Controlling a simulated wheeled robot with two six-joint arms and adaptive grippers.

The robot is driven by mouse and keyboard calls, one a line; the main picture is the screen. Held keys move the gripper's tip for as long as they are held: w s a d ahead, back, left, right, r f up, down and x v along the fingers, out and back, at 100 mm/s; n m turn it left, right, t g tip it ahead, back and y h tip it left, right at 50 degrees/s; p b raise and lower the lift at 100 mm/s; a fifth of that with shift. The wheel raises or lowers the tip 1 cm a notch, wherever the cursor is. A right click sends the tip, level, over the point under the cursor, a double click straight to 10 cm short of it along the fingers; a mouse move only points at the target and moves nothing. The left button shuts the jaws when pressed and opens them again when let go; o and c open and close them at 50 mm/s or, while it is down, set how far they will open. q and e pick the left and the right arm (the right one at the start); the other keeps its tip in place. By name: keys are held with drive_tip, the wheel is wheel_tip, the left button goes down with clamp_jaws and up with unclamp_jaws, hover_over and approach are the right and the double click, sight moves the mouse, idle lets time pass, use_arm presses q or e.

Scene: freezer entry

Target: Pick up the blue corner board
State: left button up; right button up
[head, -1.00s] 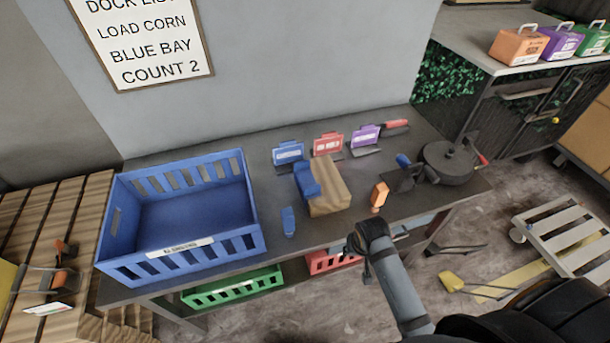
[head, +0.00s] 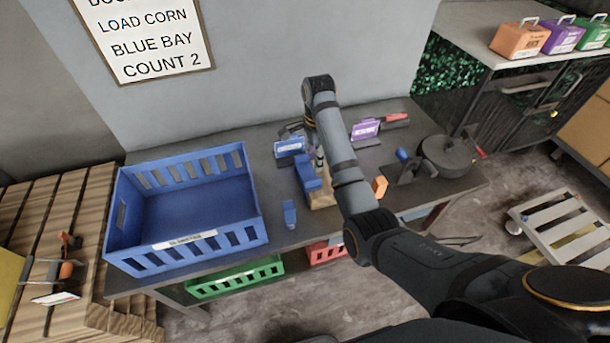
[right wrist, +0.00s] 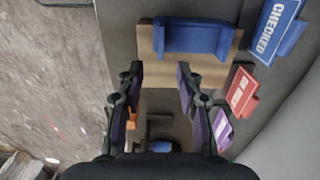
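The blue corner board (head: 307,172) sits on a wooden block (head: 321,200) on the dark table; both also show in the right wrist view, the board (right wrist: 193,38) lying along the block (right wrist: 205,68). My right gripper (head: 319,160) is over the block, partly hidden behind its own arm in the head view. In the right wrist view my right gripper (right wrist: 159,72) is open and empty, with its fingertips just short of the board. My left gripper is in neither view.
A blue crate (head: 245,236) stands on the table at left. A blue sign (head: 289,147), a purple sign (head: 365,130) and a red sign (right wrist: 242,92) stand behind the block. A small blue piece (head: 290,214), an orange block (head: 380,186) and a round dark device (head: 446,157) are nearby.

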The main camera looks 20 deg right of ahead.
sight(313, 180)
drive_tip(key=shift+s+f+b, duration=0.1)
drive_tip(key=shift+f+b, duration=0.2)
wheel_tip(313, 180, down, 3)
drive_tip(key=b, duration=0.2)
drive_tip(key=shift+b, duration=0.35)
drive_tip(key=shift+f+p, duration=0.75)
drive_tip(key=shift+p, duration=0.15)
drive_tip(key=shift+f+p, duration=0.35)
drive_tip(key=f+p, duration=0.1)
drive_tip(key=f, duration=0.3)
drive_tip(key=shift+a, duration=0.2)
drive_tip(key=shift+w+f, duration=0.2)
drive_tip(key=shift+f, duration=0.1)
clamp_jaws()
